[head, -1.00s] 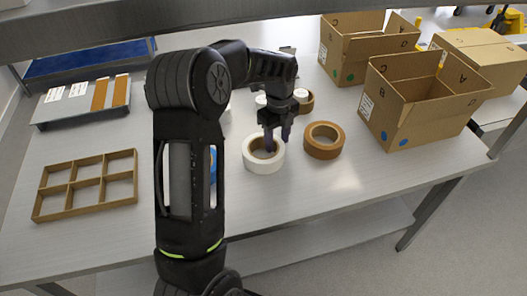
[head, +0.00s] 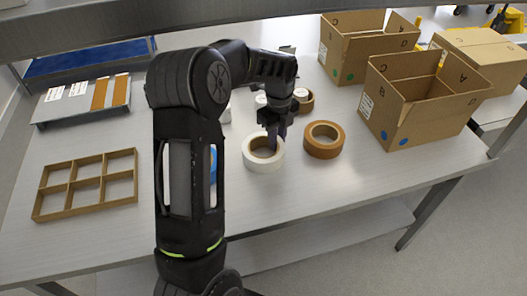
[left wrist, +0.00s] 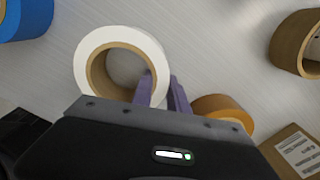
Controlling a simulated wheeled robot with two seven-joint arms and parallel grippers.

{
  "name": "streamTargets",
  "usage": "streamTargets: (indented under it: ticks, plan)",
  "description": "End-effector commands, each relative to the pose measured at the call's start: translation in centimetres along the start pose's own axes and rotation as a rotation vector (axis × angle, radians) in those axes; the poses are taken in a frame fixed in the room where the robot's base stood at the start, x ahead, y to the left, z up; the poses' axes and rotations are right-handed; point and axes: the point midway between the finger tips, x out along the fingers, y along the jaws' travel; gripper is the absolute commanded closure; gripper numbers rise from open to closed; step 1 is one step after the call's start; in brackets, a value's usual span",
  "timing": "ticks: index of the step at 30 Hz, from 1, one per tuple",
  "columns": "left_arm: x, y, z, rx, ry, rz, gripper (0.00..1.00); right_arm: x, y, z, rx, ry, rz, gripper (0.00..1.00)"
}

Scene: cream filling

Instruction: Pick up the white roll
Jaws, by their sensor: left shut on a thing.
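The white roll (head: 263,167) lies flat on the grey table, a white ring with a brown core. It also shows in the left wrist view (left wrist: 84,62), at the upper left. My left gripper (head: 277,141) reaches down at the roll's right side. Its purple fingers (left wrist: 162,90) are shut on the roll's wall, one inside the hole and one outside. The roll still appears to rest on the table. My right gripper is in no view.
A brown tape roll (head: 323,153) lies close on the right, and a blue roll (left wrist: 25,18) is on the left. Open cartons (head: 420,112) (head: 350,62) stand at the right. A wooden divided tray (head: 85,211) lies at the left. The front table area is clear.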

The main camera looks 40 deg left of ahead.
Motion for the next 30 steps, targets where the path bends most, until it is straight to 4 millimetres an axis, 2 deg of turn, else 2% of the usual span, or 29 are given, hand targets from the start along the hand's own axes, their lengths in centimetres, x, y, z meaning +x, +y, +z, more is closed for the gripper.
streamTargets:
  ticks: [5,30]
  plan:
    - [0.00,-0.01,0.00,0.000,0.000,0.000,1.00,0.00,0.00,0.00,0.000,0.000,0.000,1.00]
    - [0.00,-0.01,-0.01,0.000,0.000,0.000,1.00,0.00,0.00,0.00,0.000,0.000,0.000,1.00]
